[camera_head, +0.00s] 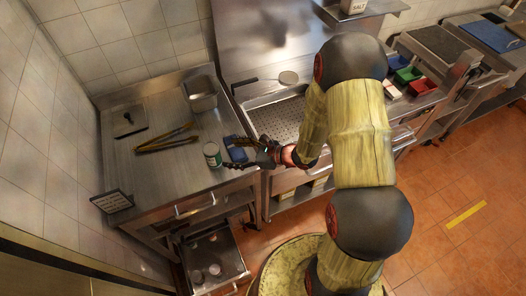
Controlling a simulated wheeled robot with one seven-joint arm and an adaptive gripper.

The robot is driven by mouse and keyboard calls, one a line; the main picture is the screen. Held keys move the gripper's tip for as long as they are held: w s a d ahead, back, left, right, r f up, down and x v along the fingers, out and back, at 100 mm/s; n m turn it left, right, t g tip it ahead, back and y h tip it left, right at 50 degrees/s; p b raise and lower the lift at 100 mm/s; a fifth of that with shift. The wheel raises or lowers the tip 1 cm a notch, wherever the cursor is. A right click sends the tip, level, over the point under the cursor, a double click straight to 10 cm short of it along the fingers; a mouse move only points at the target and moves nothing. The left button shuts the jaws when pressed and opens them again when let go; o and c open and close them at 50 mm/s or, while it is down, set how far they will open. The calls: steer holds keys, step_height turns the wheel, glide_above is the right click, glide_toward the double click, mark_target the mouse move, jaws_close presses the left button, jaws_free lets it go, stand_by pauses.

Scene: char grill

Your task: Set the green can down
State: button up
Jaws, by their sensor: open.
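The green can (212,154) stands upright on the steel counter (150,185), close to the counter's front right corner. It has a green label with a pale band and a light top. My gripper (250,155) is just to the right of the can, with its fingers pointing left. The jaws are open and nothing shows held between them. The can appears apart from the fingers, though the small gap is hard to judge.
A blue item (236,143) lies right beside my gripper. Tongs (166,138), a metal pan (202,96) and a dark-handled press (129,121) are further left and back. An open drawer (213,262) juts out below. The counter's left front is mostly clear.

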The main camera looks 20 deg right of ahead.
steer(key=s+a+r+n+g, duration=0.4)
steer(key=s+r+n, duration=0.3)
steer(key=r, duration=0.1)
steer(key=s+a+r+n+g, duration=0.3)
steer(key=s+r+n, duration=0.3)
steer(key=r+n, duration=0.2)
steer(key=s+d+r+n+t+h, duration=0.3)
steer(key=s+d+r+n+h, duration=0.7)
steer(key=s+d+r+n, duration=0.1)
steer(key=shift+d+r+t, duration=0.3)
steer(key=shift+d+r, duration=0.4)
steer(key=shift+d, duration=0.1)
